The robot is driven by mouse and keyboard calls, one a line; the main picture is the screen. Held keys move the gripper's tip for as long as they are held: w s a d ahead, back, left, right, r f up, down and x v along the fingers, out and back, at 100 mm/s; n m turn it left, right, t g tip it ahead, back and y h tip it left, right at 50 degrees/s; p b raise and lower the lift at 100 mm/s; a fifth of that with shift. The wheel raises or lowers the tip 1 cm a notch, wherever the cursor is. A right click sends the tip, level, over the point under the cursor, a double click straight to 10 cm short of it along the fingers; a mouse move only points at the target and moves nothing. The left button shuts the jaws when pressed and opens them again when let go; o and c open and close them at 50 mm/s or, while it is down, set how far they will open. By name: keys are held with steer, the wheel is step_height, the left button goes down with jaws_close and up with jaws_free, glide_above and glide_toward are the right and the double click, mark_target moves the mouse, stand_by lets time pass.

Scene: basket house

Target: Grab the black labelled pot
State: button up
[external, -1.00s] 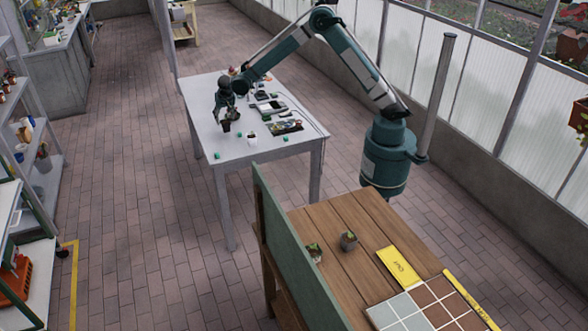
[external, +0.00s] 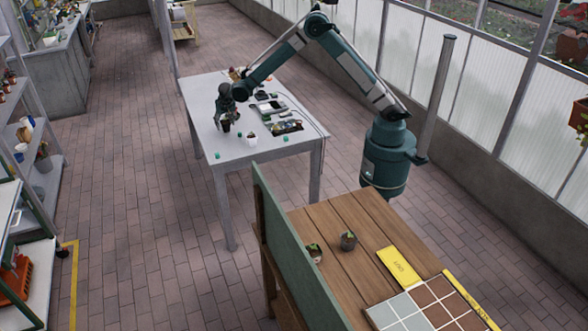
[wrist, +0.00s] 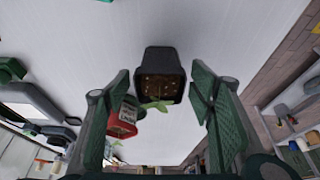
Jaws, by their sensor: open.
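A black pot (wrist: 160,64) with a brown speckled inside is in the upper middle of the wrist view. It lies between the two spread green fingers of my gripper (wrist: 160,90), with a gap on each side. I cannot make out a label on it. In the external view, my gripper (external: 229,119) is low over the white table (external: 205,100), close to the dark pot (external: 226,127), which is partly hidden there. My gripper is open and holds nothing.
A red object with a white label (wrist: 124,117) shows beside the left finger in the wrist view, with green leaves near it. The table's near left part is mostly clear.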

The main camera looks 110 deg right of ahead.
mark_target(225, 121)
stand_by(0.5)
steer(key=c, duration=1)
steer(key=shift+r+p, duration=0.55)
steer(key=shift+r, duration=4.45)
